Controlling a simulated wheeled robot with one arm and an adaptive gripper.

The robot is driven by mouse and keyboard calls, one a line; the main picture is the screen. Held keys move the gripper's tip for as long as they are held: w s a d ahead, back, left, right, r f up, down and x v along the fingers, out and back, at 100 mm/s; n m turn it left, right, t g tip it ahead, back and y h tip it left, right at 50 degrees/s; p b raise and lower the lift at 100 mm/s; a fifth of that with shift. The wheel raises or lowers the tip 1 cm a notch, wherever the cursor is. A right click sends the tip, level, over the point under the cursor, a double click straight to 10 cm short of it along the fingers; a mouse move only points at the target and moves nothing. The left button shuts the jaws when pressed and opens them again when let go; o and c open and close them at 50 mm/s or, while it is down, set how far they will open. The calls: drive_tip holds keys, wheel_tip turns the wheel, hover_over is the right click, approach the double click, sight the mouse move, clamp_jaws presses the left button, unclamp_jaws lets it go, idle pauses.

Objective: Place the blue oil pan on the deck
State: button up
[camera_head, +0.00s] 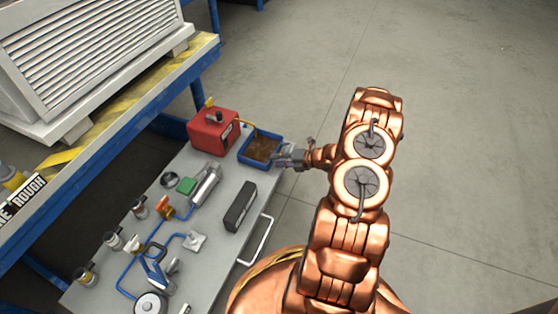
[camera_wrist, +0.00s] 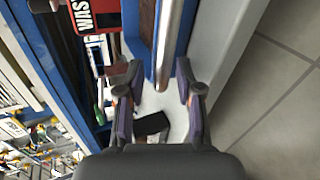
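The blue oil pan (camera_head: 244,159) is a small rectangular tray with brown contents. It sits on the grey deck (camera_head: 225,258) at the deck's far right corner, beside a red box. In the wrist view its blue wall and pale rim (camera_wrist: 184,32) run up the middle of the picture. My gripper (camera_head: 284,157) is at the pan's right side in the head view. In the wrist view my gripper (camera_wrist: 153,75) is open, with its fingers to either side of the line of the pan's wall. Whether a finger touches the wall I cannot tell.
The red box (camera_head: 214,131) stands close left of the pan. A black block (camera_head: 241,206), a green-topped part (camera_head: 186,186), a silver cylinder (camera_head: 206,183) and blue hoses with fittings lie on the deck. A metal handle (camera_head: 258,240) sticks out at the right edge. Open floor lies to the right.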

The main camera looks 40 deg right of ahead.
drive_tip(key=shift+s+d+r, duration=0.25)
drive_tip(key=shift+s+r, duration=0.05)
drive_tip(key=shift+r, duration=0.05)
drive_tip(key=p+v, duration=0.3)
drive_tip(key=v, duration=0.8)
drive_tip(key=w+d+r+m+g+h, duration=0.2)
drive_tip(key=w+d+r+m+h, duration=0.45)
drive_tip(key=w+r, duration=0.25)
drive_tip(key=s+a+r+m+g+h, duration=0.25)
drive_tip(key=r+m+g+h, duration=0.35)
drive_tip(key=r, duration=0.5)
drive_tip(key=s+a+r+m+g+y, duration=0.2)
drive_tip(key=s+a+r+m, duration=0.1)
drive_tip(key=s+a, duration=0.8)
drive_tip(key=s+a+r+m+g+y, duration=0.2)
drive_tip(key=s+a+r+m, duration=0.2)
drive_tip(key=s+a, duration=0.8)
drive_tip(key=s+a+r+m+g+y, duration=0.2)
drive_tip(key=s+a+r+m, duration=0.2)
drive_tip(key=s+a, duration=0.8)
drive_tip(key=shift+a+r+m+g, duration=0.15)
drive_tip(key=shift+a+m+g, duration=0.15)
drive_tip(key=shift+a+m, duration=0.65)
